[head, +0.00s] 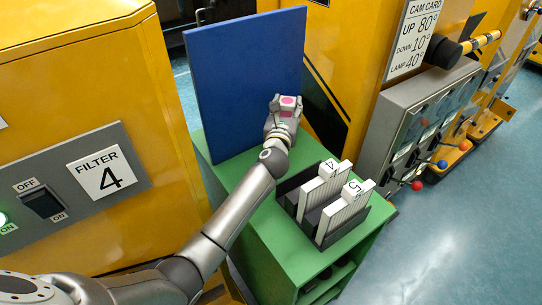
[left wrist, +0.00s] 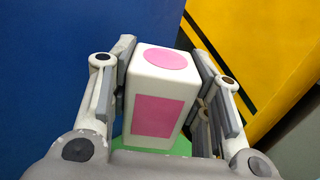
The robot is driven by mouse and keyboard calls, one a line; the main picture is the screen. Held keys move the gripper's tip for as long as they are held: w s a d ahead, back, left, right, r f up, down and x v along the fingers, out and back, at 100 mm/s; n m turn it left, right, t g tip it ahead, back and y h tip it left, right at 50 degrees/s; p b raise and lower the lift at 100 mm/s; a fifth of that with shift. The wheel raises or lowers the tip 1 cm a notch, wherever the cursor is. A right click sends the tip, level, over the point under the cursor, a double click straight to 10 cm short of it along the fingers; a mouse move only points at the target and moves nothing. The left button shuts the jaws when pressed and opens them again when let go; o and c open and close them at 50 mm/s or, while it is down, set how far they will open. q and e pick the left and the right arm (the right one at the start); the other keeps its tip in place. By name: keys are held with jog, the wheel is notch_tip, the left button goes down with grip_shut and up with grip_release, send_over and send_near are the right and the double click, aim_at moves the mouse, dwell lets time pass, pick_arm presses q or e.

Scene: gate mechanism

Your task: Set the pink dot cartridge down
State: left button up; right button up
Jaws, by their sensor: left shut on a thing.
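The pink dot cartridge (head: 287,101) is a white block with a pink dot on top. In the left wrist view the cartridge (left wrist: 160,90) also shows a pink panel on its side. My left gripper (head: 281,115) is shut on it, with one finger pad on each side in the left wrist view (left wrist: 163,85). The cartridge is roughly upright, over the far part of the green stand (head: 268,236), in front of the blue panel (head: 250,85). I cannot tell whether its base touches the green top. My right gripper is not in view.
A dark rack (head: 347,229) on the stand's near part holds white cartridges marked 4 and 5. A yellow machine with a FILTER 4 sign (head: 101,178) stands at left. A grey lever box (head: 418,130) with coloured knobs stands at right. Some green top around the rack is bare.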

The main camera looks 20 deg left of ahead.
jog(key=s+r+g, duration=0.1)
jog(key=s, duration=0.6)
pick_arm(q)
jog(key=s+a+f, duration=0.1)
jog(key=s+f, duration=0.2)
jog(key=s, duration=0.1)
jog(key=s+a+f+b, duration=0.1)
jog(key=s+f, duration=0.2)
jog(key=f, duration=0.1)
jog(key=s+a+f+b, duration=0.1)
jog(key=s+f, duration=0.3)
jog(key=shift+s+a+f, duration=0.2)
jog(key=shift+s+a, duration=0.1)
jog(key=shift+f, duration=0.3)
jog(key=o, duration=0.8)
jog(key=shift+r, duration=0.1)
jog(key=shift+o, duration=0.2)
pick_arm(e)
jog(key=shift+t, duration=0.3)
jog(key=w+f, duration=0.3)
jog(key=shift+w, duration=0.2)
pick_arm(q)
jog(key=shift+s+r, duration=0.1)
jog(key=shift+r, duration=0.05)
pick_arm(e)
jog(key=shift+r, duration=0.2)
